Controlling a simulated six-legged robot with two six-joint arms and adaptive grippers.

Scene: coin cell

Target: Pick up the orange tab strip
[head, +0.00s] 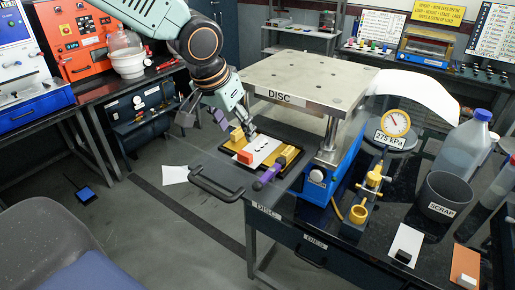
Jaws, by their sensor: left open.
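A small orange-red piece (246,156) lies on the black-edged tray (231,176) below my left gripper. I cannot tell for certain which is the tab strip. My left gripper (235,127) is open and points down over the back left of the tray, just above and behind the orange-red piece. Its fingers look empty, and their contact with the yellow block (237,138) is unclear. My right gripper does not show.
The tray stands on a pull-out shelf with a black handle (217,189), left of the DISC press plate (305,75). A white plate (262,148) and a purple-handled tool (266,179) lie there. The SCRAP cup (442,196), gauge (395,122) and bottle (467,140) crowd the right.

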